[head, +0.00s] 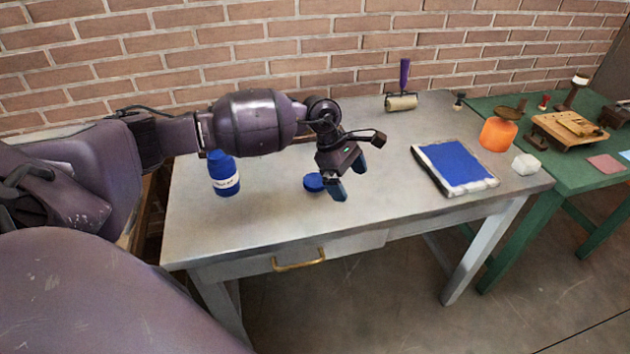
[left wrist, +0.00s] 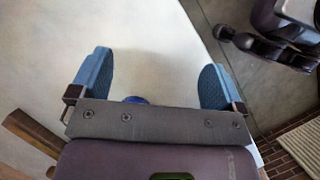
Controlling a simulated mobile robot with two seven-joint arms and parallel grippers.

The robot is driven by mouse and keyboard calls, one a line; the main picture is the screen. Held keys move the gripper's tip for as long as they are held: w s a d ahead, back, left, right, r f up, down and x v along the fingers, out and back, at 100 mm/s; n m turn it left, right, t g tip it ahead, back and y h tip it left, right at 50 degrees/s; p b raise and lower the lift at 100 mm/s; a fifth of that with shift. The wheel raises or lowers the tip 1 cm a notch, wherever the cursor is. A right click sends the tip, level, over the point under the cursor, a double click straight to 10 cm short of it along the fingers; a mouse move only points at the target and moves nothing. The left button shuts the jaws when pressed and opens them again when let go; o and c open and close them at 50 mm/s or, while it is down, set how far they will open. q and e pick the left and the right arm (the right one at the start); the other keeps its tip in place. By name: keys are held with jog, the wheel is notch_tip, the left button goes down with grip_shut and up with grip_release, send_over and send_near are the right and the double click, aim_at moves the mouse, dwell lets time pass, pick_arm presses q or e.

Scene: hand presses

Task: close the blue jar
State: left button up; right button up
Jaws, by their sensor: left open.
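The blue jar (head: 224,176) stands upright with a white label near the left end of the grey table. Its top is partly behind my left arm, so I cannot see its mouth well. A small blue round lid (head: 314,183) lies on the table to the right of the jar. My left gripper (head: 350,181) is open and empty, pointing down just right of the lid. In the left wrist view, the two blue fingers of my left gripper (left wrist: 155,82) are wide apart, and a bit of the blue lid (left wrist: 136,99) shows at the palm's edge. My right gripper is not in view.
The grey table (head: 250,230) has a drawer with a brass handle (head: 299,261). A blue slab (head: 453,165), a roller (head: 401,102), an orange container (head: 497,134) and a white block (head: 526,163) are on its right half. A green table (head: 561,172) stands beyond.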

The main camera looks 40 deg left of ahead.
pick_arm(q)
jog(key=w+a+r+m+g+y, duration=0.1)
jog(key=a+r+y, duration=0.3)
jog(key=a, duration=0.7)
jog(key=shift+w+a+y, duration=0.15)
jog(key=shift+w+y, duration=0.3)
jog(key=shift+y, duration=0.15)
send_over(314, 179)
jog(key=shift+s+a+f, duration=0.1)
jog(key=shift+f, duration=2.6)
jog(key=shift+f, duration=2.65)
jog(key=c, duration=1)
